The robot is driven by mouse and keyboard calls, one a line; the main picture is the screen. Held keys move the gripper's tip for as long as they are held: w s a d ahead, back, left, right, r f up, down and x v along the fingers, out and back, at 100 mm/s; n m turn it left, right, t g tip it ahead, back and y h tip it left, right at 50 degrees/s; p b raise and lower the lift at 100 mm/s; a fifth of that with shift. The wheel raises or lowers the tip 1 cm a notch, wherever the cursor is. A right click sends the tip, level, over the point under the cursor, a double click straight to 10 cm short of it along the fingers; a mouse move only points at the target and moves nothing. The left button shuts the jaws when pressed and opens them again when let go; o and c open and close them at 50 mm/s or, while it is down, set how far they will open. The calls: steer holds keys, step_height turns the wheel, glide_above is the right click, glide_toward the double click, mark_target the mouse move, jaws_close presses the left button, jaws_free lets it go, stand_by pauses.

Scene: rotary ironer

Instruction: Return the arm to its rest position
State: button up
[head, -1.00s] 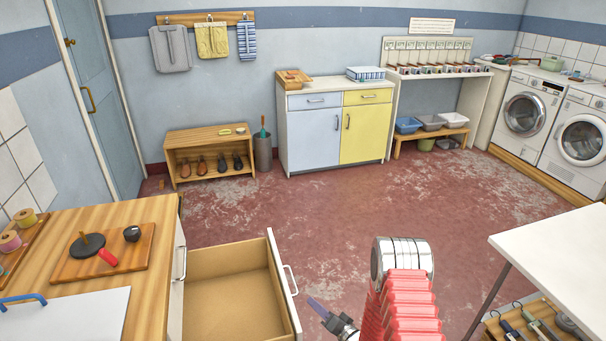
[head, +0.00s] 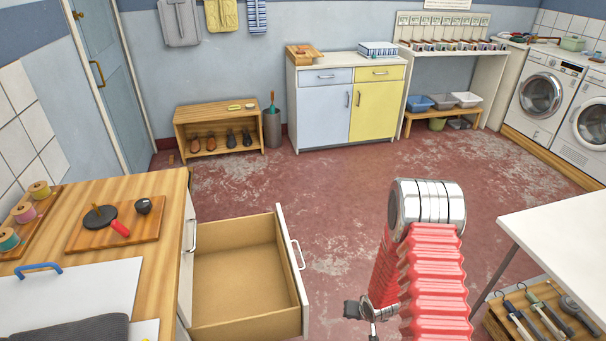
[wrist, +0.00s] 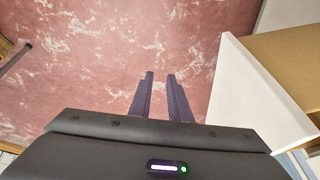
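My gripper (wrist: 160,75) shows in the wrist view with its two dark fingers apart. Bare red floor shows between them, and they hold nothing. My arm, with red ribbed sleeves and a silver joint, stands folded at the lower right middle of the head view. Its wrist end is low, to the right of the open drawer (head: 240,275), and the fingers cannot be made out there. In the wrist view the drawer's white front (wrist: 250,90) is to the right of the fingers, apart from them.
The wooden counter (head: 165,205) above the drawer bears a board with a black round tool, thread spools and a white panel. A white table (head: 565,235) stands at right, tools on a wooden rack below it. The red floor (head: 320,190) beyond is clear.

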steer(key=s+d+r+g+h, duration=0.1)
steer(key=s+r, duration=0.2)
steer(key=r, duration=0.5)
steer(key=s+d+r+n+g, duration=0.1)
steer(key=s+r, duration=0.2)
steer(key=r, duration=0.5)
steer(key=s+d+r+g+h, duration=0.1)
steer(key=s+r+g, duration=0.15)
steer(key=r, duration=0.55)
steer(key=s+a+r+t, duration=0.1)
steer(key=s+r, duration=0.4)
steer(key=r, duration=0.4)
steer(key=s+a+r+t, duration=0.2)
steer(key=s+r, duration=0.3)
steer(key=r, duration=0.4)
steer(key=s+a+r+t, duration=0.1)
steer(key=s+r+t, duration=0.1)
steer(key=s+r, duration=0.4)
step_height(320, 180, up, 4)
steer(key=shift+a+f+y, duration=0.1)
steer(key=shift+a+y, duration=0.3)
steer(key=shift+o, duration=0.5)
steer(key=shift+t, duration=0.25)
steer(key=shift+o, duration=1.4)
